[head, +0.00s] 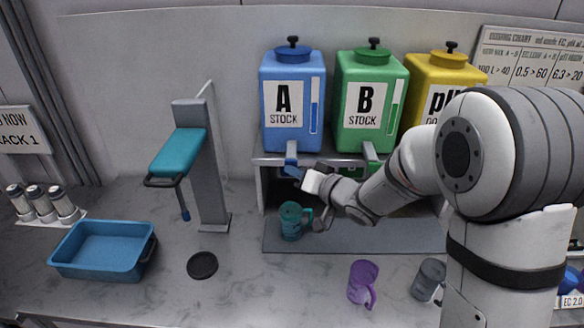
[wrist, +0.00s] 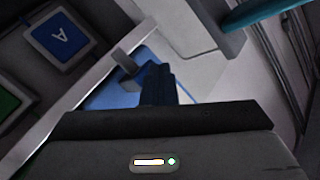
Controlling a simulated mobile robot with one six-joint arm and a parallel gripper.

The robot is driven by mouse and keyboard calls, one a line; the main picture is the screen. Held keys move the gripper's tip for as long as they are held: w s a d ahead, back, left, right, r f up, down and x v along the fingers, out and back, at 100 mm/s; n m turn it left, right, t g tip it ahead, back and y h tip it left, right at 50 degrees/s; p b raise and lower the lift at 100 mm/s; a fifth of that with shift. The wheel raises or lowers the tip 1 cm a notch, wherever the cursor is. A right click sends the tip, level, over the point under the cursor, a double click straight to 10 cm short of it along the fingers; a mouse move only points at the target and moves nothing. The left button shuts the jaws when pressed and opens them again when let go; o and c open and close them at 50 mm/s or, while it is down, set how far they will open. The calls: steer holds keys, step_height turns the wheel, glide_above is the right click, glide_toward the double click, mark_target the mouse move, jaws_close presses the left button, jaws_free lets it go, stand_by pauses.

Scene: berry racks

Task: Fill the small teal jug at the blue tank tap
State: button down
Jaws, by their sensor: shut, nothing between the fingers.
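The blue tank (head: 292,134) marked A STOCK stands on a raised shelf, with its blue tap (head: 291,153) at the front edge. The small teal jug (head: 290,222) stands upright on the grey mat below that tap, its handle to the right. I cannot see inside it. My gripper (head: 295,174) is shut and empty, just below and beside the tap, above the jug. I cannot tell whether it touches the tap. In the wrist view the closed dark fingers (wrist: 157,82) point toward a blue surface, and the jug is not seen.
A green tank (head: 368,140) and a yellow tank (head: 440,65) stand to the right. A purple mug (head: 362,280) and grey mug (head: 428,278) are in front. A grey stand (head: 212,170), black disc (head: 202,265) and blue tray (head: 100,268) are left.

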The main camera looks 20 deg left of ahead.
stand_by(0.8)
steer(key=shift+s+d, duration=0.2)
steer(key=shift+s, duration=0.75)
steer(key=shift+s+d+b, duration=0.15)
steer(key=shift+s+d, duration=0.05)
steer(key=shift+s, duration=0.6)
steer(key=shift+s+d+b, duration=0.2)
steer(key=shift+s, duration=0.65)
steer(key=shift+s+d+b, duration=0.15)
steer(key=shift+s+d, duration=0.05)
steer(key=shift+s, duration=0.6)
steer(key=w+d+r+m+t+h, duration=0.1)
steer(key=d+m+t+h, duration=0.15)
steer(key=d+h, duration=1.3)
steer(key=s+d+m+g, duration=0.1)
steer(key=s+d+g, duration=0.2)
steer(key=s+d, duration=0.4)
steer(key=s+d+f+g+y, duration=0.1)
steer(key=s+d+g, duration=0.3)
steer(key=s, duration=0.8)
steer(key=d, duration=0.2)
steer(key=shift+s+d+f+m+b, duration=0.2)
steer(key=shift+s+d+m+b, duration=0.05)
steer(key=shift+d+m+b, duration=0.1)
